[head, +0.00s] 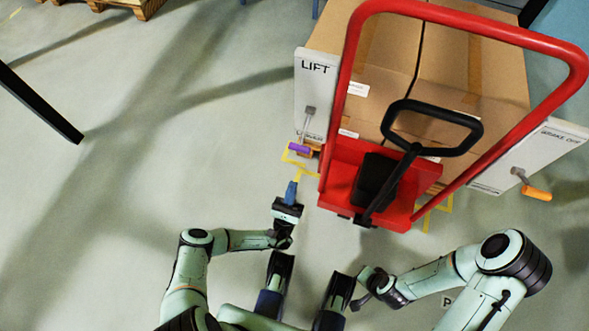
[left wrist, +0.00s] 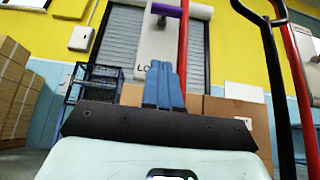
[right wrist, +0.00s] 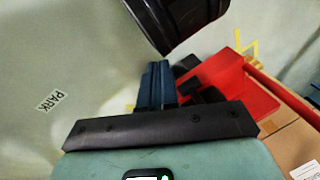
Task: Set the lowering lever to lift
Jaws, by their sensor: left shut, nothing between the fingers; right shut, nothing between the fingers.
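The lowering lever has a purple handle (head: 299,147) on a white panel (head: 313,85) at the left of the red pallet truck (head: 368,185). LIFT is printed at the panel's top and LOWER near its bottom. The handle points down, at the LOWER end. My left gripper (head: 291,188) is shut and empty, a short way below the handle in the head view. In the left wrist view the purple handle (left wrist: 167,10) is at the top edge, beyond the blue fingertips and apart from them. My right gripper (right wrist: 155,75) is shut and empty, away from the lever.
A second white panel (head: 548,145) at the right reads BRAKE OFF and has an orange-handled lever (head: 537,193). The truck's red frame and black handle (head: 432,112) rise beside the lever panel. Large cardboard boxes (head: 465,75) stand behind.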

